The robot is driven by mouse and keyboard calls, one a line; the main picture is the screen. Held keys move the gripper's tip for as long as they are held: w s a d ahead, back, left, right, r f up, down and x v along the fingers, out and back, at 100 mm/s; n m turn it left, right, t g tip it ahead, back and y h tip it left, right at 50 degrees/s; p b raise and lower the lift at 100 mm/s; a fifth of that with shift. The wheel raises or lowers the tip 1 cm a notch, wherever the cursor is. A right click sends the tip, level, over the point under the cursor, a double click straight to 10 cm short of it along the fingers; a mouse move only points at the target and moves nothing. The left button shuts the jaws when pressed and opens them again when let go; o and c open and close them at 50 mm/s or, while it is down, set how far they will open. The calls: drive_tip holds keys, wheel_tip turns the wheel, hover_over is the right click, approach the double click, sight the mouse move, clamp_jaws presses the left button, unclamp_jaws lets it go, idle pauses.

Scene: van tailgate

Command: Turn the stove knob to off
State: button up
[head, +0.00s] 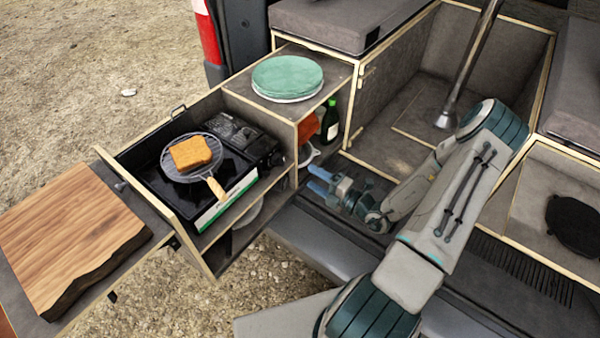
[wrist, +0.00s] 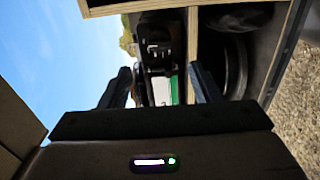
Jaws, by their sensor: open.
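The black camping stove (head: 238,132) sits in the pulled-out drawer, with a round wire grill rack (head: 174,172) on it bearing a slice of toast (head: 191,153). The stove's knob cannot be made out in the head view. In the wrist view dark stove parts (wrist: 153,48) show ahead between my fingers, but too dim to tell the knob or its setting. My gripper (head: 317,181) is open and empty, to the right of the drawer and apart from the stove, its fingers pointing left. It also shows in the wrist view (wrist: 161,78).
The wooden drawer frame (head: 203,245) surrounds the stove. A cabinet with green plates (head: 287,76) on top stands behind, with a green bottle (head: 330,120) on its shelf near my gripper. A cutting board (head: 66,240) lies at the left. An open bin (head: 410,110) is at the back.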

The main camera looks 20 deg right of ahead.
drive_tip(key=shift+v, duration=1.65)
drive_tip(key=s+a+r+n+g, duration=0.55)
drive_tip(key=n+g, duration=0.25)
drive_tip(key=n, duration=0.5)
drive_tip(key=s+a+r+n+g, duration=0.4)
drive_tip(key=a+r+n+g, duration=0.25)
drive_tip(key=n, duration=0.75)
drive_tip(key=s+d+r+n+t+h, duration=0.1)
drive_tip(key=s+r+n+h, duration=0.2)
drive_tip(key=n, duration=0.7)
drive_tip(key=s+d+r+n+t+h, duration=0.2)
drive_tip(key=s+r+n+h, duration=0.2)
drive_tip(key=r+n+h, duration=0.3)
drive_tip(key=shift+s+d+r+n+h, duration=0.25)
drive_tip(key=shift+r+n+h, duration=0.05)
drive_tip(key=shift+r+n, duration=1.35)
